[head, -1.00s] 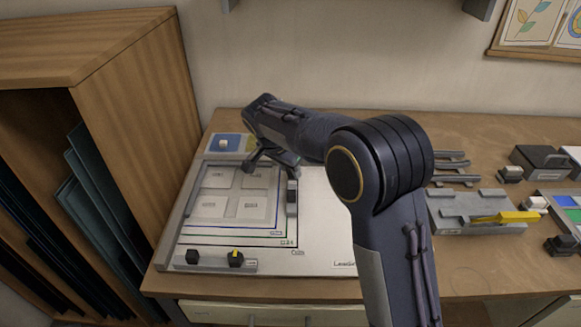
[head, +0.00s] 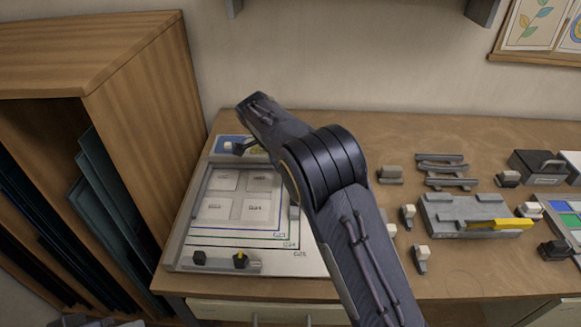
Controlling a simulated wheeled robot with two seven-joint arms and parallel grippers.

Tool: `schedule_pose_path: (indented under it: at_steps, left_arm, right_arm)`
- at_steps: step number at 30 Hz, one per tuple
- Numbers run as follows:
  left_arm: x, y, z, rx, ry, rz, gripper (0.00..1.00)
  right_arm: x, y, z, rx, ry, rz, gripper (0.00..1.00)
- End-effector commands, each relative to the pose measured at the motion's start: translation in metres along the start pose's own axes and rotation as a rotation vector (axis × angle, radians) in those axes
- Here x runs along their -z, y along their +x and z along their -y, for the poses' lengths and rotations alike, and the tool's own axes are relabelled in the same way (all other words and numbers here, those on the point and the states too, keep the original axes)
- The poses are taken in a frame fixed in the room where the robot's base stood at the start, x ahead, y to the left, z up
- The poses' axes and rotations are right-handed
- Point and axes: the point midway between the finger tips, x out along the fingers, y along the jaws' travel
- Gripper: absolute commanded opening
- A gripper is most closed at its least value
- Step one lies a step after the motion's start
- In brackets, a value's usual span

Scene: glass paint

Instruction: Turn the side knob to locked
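The grey board fixture (head: 178,243) lies on the left of the bench, with pale raised squares and coloured outlines on it. At its back left corner is a blue and yellow panel (head: 224,139) with a small white-topped knob (head: 228,147) on the blue part. My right gripper (head: 236,149) reaches over this panel, its dark finger close beside or touching the knob. The arm hides most of the gripper, so its opening and any contact are unclear. Two dark knobs, one plain (head: 199,257) and one with a yellow mark (head: 240,260), sit on the front strip. My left gripper is out of view.
A wooden cabinet (head: 140,100) with upright dark sheets stands close on the left. Right of my arm are small white-topped tools (head: 422,256), a grey block with a yellow bar (head: 465,215) and a grey rack (head: 445,170). The wall is behind the bench.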

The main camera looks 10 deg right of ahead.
Motion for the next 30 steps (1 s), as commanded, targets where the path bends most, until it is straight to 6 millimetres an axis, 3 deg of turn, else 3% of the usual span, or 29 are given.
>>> schedule_pose_path:
  at_steps: [14, 15, 19, 30]
  left_arm:
    - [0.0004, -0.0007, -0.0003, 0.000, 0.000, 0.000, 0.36]
    - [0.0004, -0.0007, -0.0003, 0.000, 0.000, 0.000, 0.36]
    - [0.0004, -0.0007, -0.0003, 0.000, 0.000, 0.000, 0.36]
    - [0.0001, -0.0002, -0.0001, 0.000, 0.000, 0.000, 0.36]
  right_arm:
    - [0.0006, -0.0002, 0.0005, -0.004, 0.013, 0.000, 0.07]
    - [0.0006, -0.0002, 0.0005, -0.004, 0.013, 0.000, 0.33]
    - [0.0005, -0.0001, 0.0005, -0.004, 0.012, 0.000, 0.50]
    - [-0.0001, -0.0062, 0.0008, -0.002, 0.011, 0.000, 0.51]
